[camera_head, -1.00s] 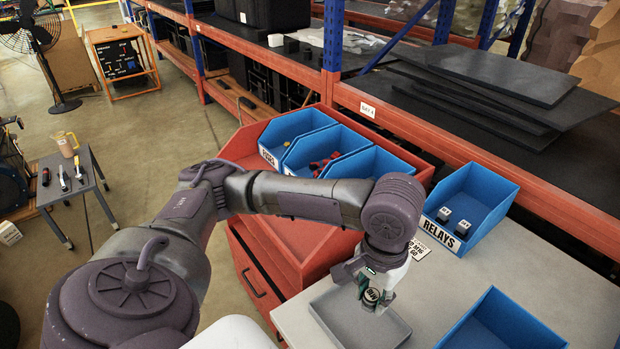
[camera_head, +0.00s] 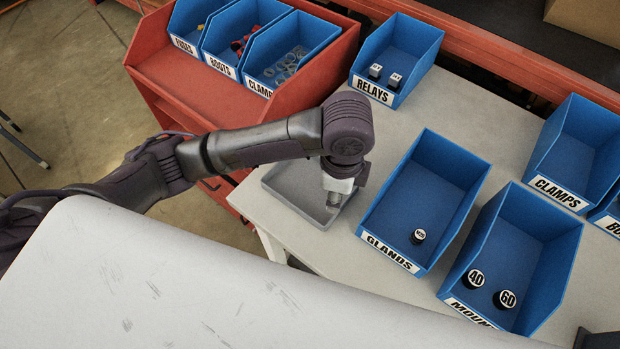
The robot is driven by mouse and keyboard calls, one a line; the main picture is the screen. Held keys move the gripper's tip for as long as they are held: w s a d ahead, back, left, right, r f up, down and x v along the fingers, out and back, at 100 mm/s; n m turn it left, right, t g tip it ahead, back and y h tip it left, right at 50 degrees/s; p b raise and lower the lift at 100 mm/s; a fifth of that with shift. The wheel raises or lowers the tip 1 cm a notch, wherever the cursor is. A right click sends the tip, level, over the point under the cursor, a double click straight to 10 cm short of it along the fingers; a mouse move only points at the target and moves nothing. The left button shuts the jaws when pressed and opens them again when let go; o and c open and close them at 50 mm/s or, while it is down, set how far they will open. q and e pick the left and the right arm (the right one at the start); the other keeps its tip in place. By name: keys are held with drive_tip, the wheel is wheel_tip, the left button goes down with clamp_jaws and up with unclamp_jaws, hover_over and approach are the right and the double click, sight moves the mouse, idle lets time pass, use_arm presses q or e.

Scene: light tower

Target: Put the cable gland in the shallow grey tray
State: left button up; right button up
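The shallow grey tray (camera_head: 283,205) lies on the light worktop at its left end. My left gripper (camera_head: 333,204) points down over the right part of the tray. The wrist covers most of its fingers, so I cannot tell whether they are open or shut, or whether they hold a gland. A black cable gland with a white label (camera_head: 418,236) lies in the blue bin marked GLANDS (camera_head: 445,165), right of the tray. My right gripper is not in view.
A blue RELAYS bin (camera_head: 405,45) holds two relays behind the tray. The blue mounts bin (camera_head: 540,250) holds two round black pieces marked 40 and 60. A CLAMPS bin (camera_head: 585,135) stands at right. A red cart (camera_head: 165,75) carries several blue bins at back left.

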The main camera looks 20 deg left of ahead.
use_arm(q)
drive_tip(key=shift+d+f+m, duration=0.25)
drive_tip(key=shift+d+m, duration=0.15)
drive_tip(key=shift+m, duration=0.2)
drive_tip(key=p, duration=0.2)
hover_over(311, 188)
wheel_tip(311, 188, down, 7)
drive_tip(key=shift+r, duration=0.1)
wheel_tip(311, 188, down, 3)
drive_tip(key=shift+p, duration=0.35)
drive_tip(key=shift+f, duration=0.6)
drive_tip(key=o, duration=0.5)
drive_tip(key=shift+f, duration=0.15)
drive_tip(key=o, duration=0.4)
drive_tip(key=shift+o, duration=0.2)
